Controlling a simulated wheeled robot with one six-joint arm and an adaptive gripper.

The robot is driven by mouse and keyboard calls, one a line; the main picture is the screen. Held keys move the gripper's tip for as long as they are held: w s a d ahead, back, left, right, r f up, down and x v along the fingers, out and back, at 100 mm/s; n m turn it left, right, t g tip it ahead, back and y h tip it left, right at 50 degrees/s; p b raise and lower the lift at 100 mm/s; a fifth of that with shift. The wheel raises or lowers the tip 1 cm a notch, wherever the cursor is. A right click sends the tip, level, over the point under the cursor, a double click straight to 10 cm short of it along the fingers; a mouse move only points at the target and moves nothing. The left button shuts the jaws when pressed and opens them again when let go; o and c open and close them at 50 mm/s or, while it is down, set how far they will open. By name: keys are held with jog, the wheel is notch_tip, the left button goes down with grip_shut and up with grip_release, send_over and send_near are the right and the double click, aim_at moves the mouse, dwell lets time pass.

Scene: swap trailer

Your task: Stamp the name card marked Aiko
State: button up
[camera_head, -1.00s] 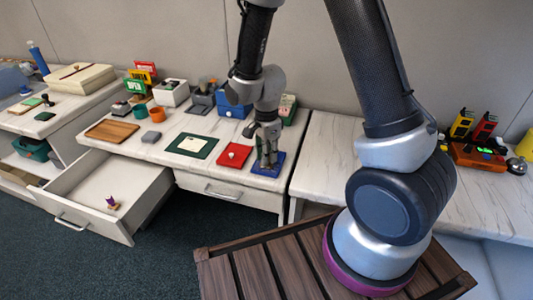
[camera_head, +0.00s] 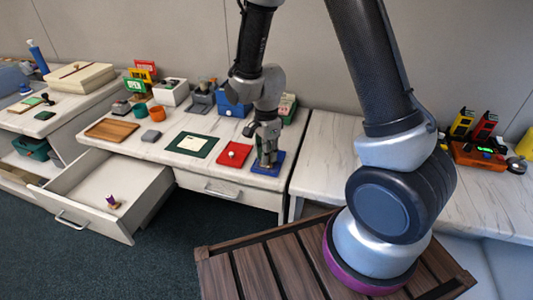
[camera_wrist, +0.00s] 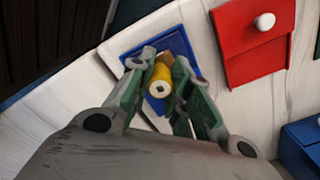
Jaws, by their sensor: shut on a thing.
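My gripper (camera_head: 266,162) points down over a blue pad (camera_head: 277,170) at the right end of the middle counter. In the wrist view its green-lined fingers (camera_wrist: 165,88) are shut on a stamp with a yellow round handle (camera_wrist: 159,84) and a tan part behind it. The stamp's underside is hidden, so I cannot tell if it touches the blue pad (camera_wrist: 140,47). A pale card (camera_head: 191,143) lies on a dark green mat (camera_head: 207,152) to the left. Its writing is too small to read.
A red pad (camera_head: 229,162) with a white knob lies between the green mat and the blue pad. A wooden board (camera_head: 112,130) and a grey block (camera_head: 151,136) sit further left. A blue box (camera_head: 229,109) stands behind. An open drawer (camera_head: 103,184) juts out at the front left.

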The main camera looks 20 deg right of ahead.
jog(key=shift+r, duration=3.5)
jog(key=shift+a, duration=0.1)
